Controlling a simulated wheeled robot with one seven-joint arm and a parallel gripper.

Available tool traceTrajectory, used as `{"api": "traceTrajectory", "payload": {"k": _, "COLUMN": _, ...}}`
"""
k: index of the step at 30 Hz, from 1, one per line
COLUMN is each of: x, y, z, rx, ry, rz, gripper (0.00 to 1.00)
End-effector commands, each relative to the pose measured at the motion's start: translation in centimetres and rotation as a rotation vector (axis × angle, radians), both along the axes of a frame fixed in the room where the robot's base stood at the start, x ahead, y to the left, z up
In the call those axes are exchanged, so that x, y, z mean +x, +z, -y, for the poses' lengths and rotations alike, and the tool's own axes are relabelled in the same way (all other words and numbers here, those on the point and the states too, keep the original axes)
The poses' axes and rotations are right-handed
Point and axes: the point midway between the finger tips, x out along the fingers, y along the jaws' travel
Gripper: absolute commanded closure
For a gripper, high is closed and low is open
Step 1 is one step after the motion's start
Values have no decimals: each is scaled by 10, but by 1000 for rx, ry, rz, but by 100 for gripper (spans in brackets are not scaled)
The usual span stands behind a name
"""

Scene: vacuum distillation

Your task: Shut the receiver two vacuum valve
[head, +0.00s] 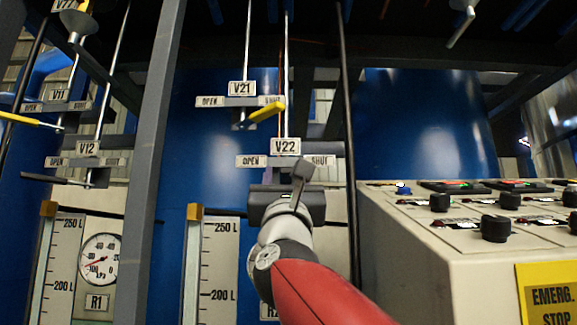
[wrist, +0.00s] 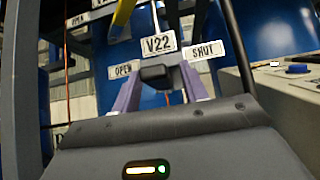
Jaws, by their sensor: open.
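The V22 valve shows its label (head: 285,147) in the head view, with OPEN on the left and SHUT on the right. The same V22 label (wrist: 158,44) is in the wrist view. Its dark handle (wrist: 156,74) sits between the purple fingers of my gripper (wrist: 161,90), which is open. Whether either finger touches the handle I cannot tell. In the head view my gripper (head: 286,196) is just below the V22 plate, and my wrist hides part of the area below.
Valve V21 (head: 242,88) is above, its yellow handle (head: 266,112) pointing right. V12 (head: 88,148) is at left. A grey post (head: 150,150) stands left of my arm. A control console (head: 430,240) with knobs is close on the right. Blue tanks (head: 425,120) stand behind.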

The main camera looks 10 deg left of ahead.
Motion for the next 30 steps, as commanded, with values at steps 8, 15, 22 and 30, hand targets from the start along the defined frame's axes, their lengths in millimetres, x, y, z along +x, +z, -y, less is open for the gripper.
{"api": "traceTrajectory", "payload": {"k": 8, "x": 4, "y": 4, "z": -1, "rx": 0, "ry": 0, "rz": 0, "gripper": 56}}
{"api": "traceTrajectory", "payload": {"k": 15, "x": 4, "y": 4, "z": -1, "rx": 0, "ry": 0, "rz": 0, "gripper": 79}}
{"api": "traceTrajectory", "payload": {"k": 22, "x": 4, "y": 4, "z": -1, "rx": 0, "ry": 0, "rz": 0, "gripper": 100}}
{"api": "traceTrajectory", "payload": {"k": 30, "x": 1, "y": 2, "z": 4, "rx": 1, "ry": 5, "rz": 1, "gripper": 100}}
